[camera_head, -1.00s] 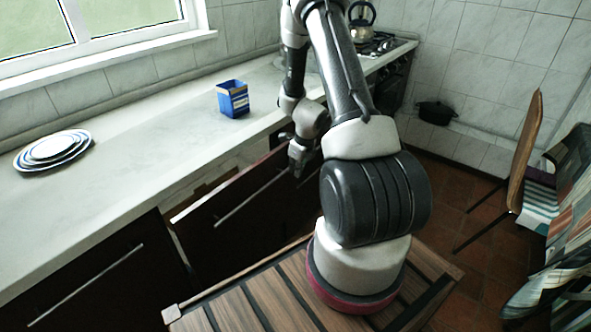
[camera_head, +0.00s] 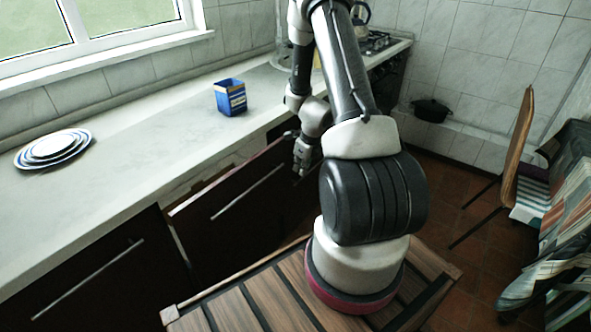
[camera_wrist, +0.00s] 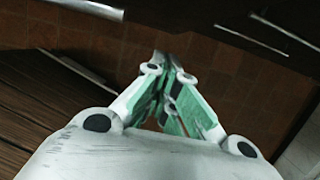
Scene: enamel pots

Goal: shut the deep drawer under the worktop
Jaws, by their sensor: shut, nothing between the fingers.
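The deep drawer (camera_head: 232,207) stands partly open below the worktop (camera_head: 130,130) in the head view. It has a dark brown front and a long silver bar handle (camera_head: 246,193). A narrow gap shows between its top edge and the cabinet. My gripper (camera_head: 300,172) points down at the right end of the drawer front; whether it touches the front cannot be told. In the wrist view my gripper (camera_wrist: 165,65) is shut, with its green-sided fingers together and nothing between them.
A closed dark front (camera_head: 100,275) with a silver handle is left of the drawer. A blue box (camera_head: 230,97) and stacked plates (camera_head: 53,148) stand on the worktop. A chair (camera_head: 518,150) and a black pot (camera_head: 431,110) are at the right. Tiled floor (camera_head: 440,190) is open there.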

